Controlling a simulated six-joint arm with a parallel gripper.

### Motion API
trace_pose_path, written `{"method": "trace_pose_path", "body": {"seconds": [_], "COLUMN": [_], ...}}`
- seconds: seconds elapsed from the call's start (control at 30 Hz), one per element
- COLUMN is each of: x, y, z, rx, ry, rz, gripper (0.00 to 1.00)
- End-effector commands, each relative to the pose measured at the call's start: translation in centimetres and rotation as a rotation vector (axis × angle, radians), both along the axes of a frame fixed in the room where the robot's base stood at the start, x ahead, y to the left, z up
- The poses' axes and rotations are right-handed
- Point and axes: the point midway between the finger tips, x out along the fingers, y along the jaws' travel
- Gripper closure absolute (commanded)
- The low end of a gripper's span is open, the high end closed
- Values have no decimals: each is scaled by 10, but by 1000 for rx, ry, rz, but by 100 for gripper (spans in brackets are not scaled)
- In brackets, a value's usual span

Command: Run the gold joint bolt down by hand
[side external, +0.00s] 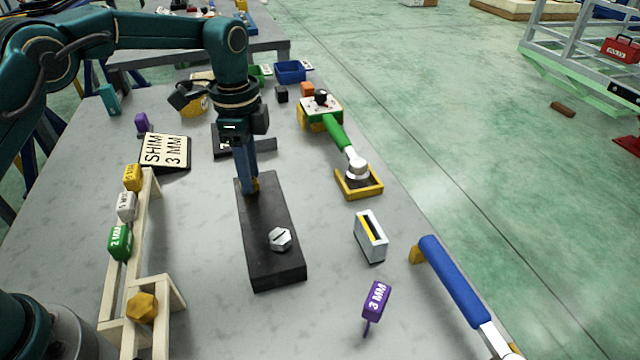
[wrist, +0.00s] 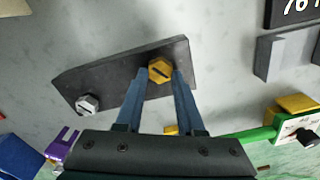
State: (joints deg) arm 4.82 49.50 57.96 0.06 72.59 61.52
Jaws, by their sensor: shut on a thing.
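The gold joint bolt (wrist: 160,70) has a hex head with a dark line across it. It stands at one end of the black bar (wrist: 115,77), between the fingertips of my gripper (wrist: 159,76). In the side external view my gripper (side external: 250,187) points down at the far end of the black bar (side external: 262,215), shut on the bolt. Only a sliver of gold shows there. A silver bolt (side external: 280,239) sits at the near end of the bar; it also shows in the wrist view (wrist: 87,104). The bolt's shank and its depth are hidden.
A wooden rack (side external: 146,235) with coloured tags and a gold hex piece (side external: 142,306) stands left. A green-handled tool (side external: 337,135) rests in a yellow cradle (side external: 359,184) at right. A grey-white block (side external: 370,236), purple tag (side external: 376,299) and blue-handled tool (side external: 455,280) lie nearer.

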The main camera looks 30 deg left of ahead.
Motion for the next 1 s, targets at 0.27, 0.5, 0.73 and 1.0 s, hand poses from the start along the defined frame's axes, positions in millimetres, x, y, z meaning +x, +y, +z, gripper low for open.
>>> {"method": "trace_pose_path", "body": {"seconds": [0.27,0.5,0.73,1.0], "x": [1,1,1,1], "y": [-2,-2,-2,-2], "z": [3,3,3,2], "rx": [-6,-6,-6,-5], "ry": [-10,-10,-9,-7], "rz": [-116,-150,-152,-151], "gripper": [100,100,100,32]}}
